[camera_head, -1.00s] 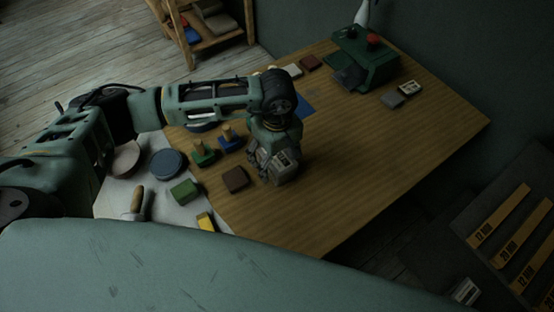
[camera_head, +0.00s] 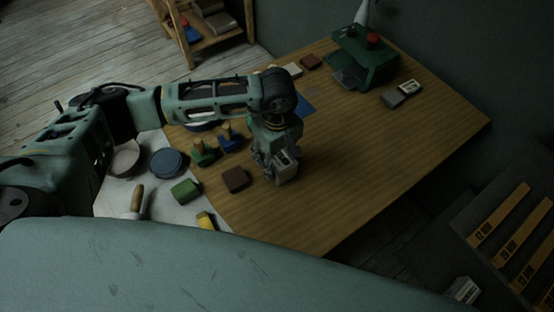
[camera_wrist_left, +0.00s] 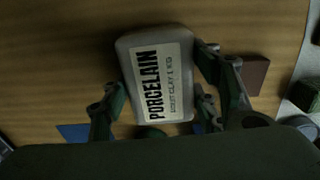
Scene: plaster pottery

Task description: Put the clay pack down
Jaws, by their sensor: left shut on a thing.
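The clay pack (camera_head: 287,169) is a pale grey block with a white label reading PORCELAIN. It also shows in the left wrist view (camera_wrist_left: 181,45), label facing the camera. My left gripper (camera_head: 276,164) points down over the middle of the wooden table (camera_head: 350,190) and is shut on the pack. In the left wrist view its fingers (camera_wrist_left: 165,92) lie on either side of the pack. The pack is at or just above the tabletop; I cannot tell whether it touches. My right gripper is not in view.
Left of the pack lie a brown block (camera_head: 235,179), a green block (camera_head: 185,191) and green (camera_head: 204,154) and blue (camera_head: 229,139) stamp-like tools. A green machine (camera_head: 370,62) and two small blocks (camera_head: 398,95) are at the back. The table right of the pack is clear.

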